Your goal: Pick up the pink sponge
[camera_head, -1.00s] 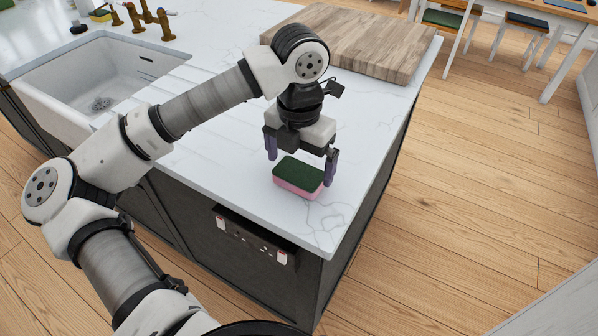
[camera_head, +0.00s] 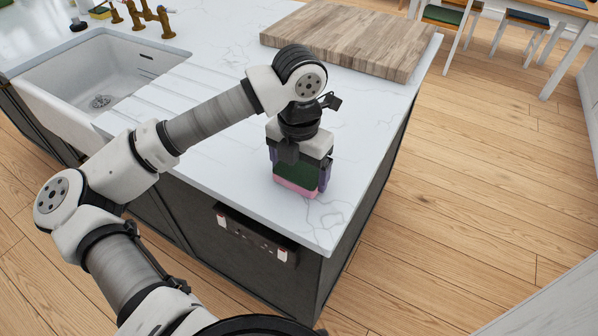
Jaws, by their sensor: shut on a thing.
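The pink sponge (camera_head: 296,187) with a dark green top (camera_head: 296,174) is on the white marble counter near its front right corner, in the head view. My gripper (camera_head: 298,177) is right over it, pointing down, with a purple finger at each end of the sponge. It is shut on the sponge. The palm hides part of the green top. The sponge's lower edge looks to be at the counter surface; I cannot tell whether it touches.
A wooden cutting board (camera_head: 352,40) lies behind my gripper on the counter (camera_head: 225,165). A white sink (camera_head: 100,75) with brass taps (camera_head: 150,18) is at the left. The counter's right edge drops to a wooden floor (camera_head: 470,190). A black socket panel (camera_head: 254,234) is on the front side.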

